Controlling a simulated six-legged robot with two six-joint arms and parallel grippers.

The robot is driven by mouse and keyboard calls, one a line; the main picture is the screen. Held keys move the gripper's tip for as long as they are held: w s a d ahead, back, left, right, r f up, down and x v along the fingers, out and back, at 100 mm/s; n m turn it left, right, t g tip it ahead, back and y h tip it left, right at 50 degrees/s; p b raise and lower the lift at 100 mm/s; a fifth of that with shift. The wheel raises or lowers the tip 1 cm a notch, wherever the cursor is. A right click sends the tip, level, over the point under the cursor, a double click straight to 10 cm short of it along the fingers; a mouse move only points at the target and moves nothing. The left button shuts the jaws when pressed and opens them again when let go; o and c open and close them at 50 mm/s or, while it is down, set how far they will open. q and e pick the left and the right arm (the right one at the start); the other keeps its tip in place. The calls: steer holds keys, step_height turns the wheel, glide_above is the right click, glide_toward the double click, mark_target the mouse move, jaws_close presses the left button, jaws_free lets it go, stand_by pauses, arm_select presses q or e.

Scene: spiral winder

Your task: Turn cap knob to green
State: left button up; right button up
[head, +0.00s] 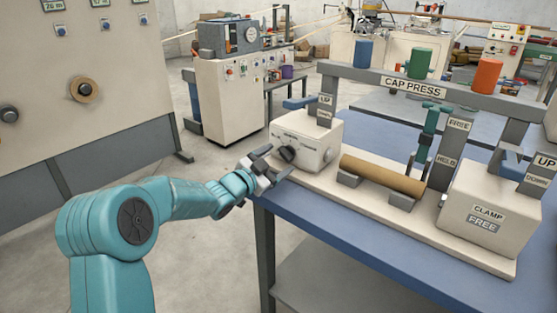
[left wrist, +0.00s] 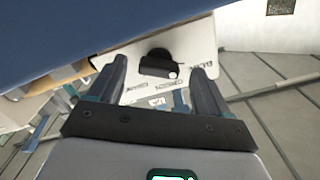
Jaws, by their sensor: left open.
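The cap knob (head: 287,153) is a dark round knob on the front of a cream box (head: 318,140) at the left end of the cap press. In the left wrist view the knob (left wrist: 155,65) has a pale mark near its edge and small labels around it, seen inverted and too small to read surely. My left gripper (head: 265,168) is open just in front of the box. In the wrist view its two fingers stand either side of the knob, with gaps showing; I cannot tell how deep they reach. My right gripper is not in view.
Blue (head: 364,53), green (head: 419,62) and orange (head: 487,74) cylinders stand on the CAP PRESS beam (head: 455,98). A brown tube (head: 382,175) lies on the base beside the knob box. A CLAMP box (head: 490,212) stands at right. The blue table's front edge (head: 340,262) is clear.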

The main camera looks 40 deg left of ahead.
arm_select(q)
steer(key=shift+w, duration=0.7)
steer(key=c, duration=1.1)
steer(key=shift+o, duration=0.3)
steer(key=shift+f+m+b, duration=0.15)
steer(key=shift+m+b, duration=0.35)
steer(key=shift+b, duration=0.4)
steer(key=m+b, duration=0.6)
steer(key=shift+m+b, duration=0.3)
steer(key=shift+m, duration=0.1)
steer(key=shift+r+m+b, duration=0.15)
steer(key=shift+m+b, duration=0.4)
steer(key=shift+m, duration=0.4)
steer(key=shift+r+m+b, duration=0.15)
steer(key=shift+m+b, duration=0.35)
steer(key=shift+m, duration=0.45)
